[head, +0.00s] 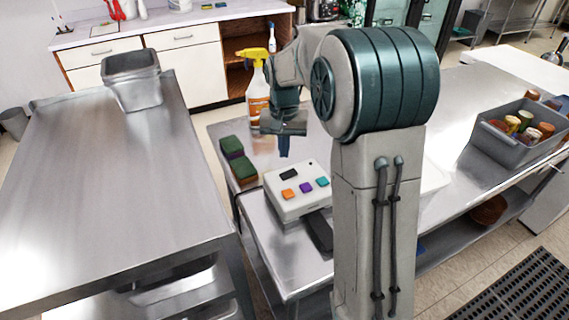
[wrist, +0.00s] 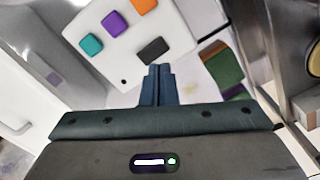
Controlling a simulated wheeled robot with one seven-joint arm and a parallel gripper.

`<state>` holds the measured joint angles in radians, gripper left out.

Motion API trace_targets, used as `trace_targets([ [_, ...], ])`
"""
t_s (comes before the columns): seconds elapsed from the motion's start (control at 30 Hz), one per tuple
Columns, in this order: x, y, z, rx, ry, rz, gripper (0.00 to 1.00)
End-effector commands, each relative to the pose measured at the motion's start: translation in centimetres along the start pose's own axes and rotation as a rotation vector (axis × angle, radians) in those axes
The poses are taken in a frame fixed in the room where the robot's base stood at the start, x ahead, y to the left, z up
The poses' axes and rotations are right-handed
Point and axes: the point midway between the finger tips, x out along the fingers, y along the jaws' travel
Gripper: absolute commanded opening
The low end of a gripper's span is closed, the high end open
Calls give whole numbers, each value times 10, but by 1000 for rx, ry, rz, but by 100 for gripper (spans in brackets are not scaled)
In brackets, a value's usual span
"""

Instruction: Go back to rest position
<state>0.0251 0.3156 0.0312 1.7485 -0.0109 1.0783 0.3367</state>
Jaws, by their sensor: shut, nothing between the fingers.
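My gripper (head: 284,146) is shut and empty, pointing down above the steel counter behind the white button box (head: 296,190). In the wrist view my gripper (wrist: 157,70) shows its two fingers pressed together, just beside the box's edge in the picture. The box also shows in the wrist view (wrist: 117,55), with orange, purple, teal and black buttons on its top. I cannot tell the exact height of the fingertips over the counter. My arm hides part of the counter in the head view.
A spray bottle (head: 257,95) with a yellow head stands close behind my gripper. Green sponges (head: 238,160) lie left of the box. A grey bin (head: 522,150) of jars stands at right. A metal container (head: 132,80) stands on the left table (head: 100,190), which is mostly clear.

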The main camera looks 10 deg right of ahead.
Motion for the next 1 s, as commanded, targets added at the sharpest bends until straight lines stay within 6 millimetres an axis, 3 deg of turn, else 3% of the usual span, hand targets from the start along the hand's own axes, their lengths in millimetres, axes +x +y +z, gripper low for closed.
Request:
trace_targets([
  [0.2, 0, 0, 0, 0, 0, 0, 0],
  [0.37, -17, 7, 23, -31, 31, -8, 0],
  [0.7, -53, 41, 121, -166, 141, -29, 0],
  [1.0, -49, 69, 204, -280, 235, -42, 0],
])
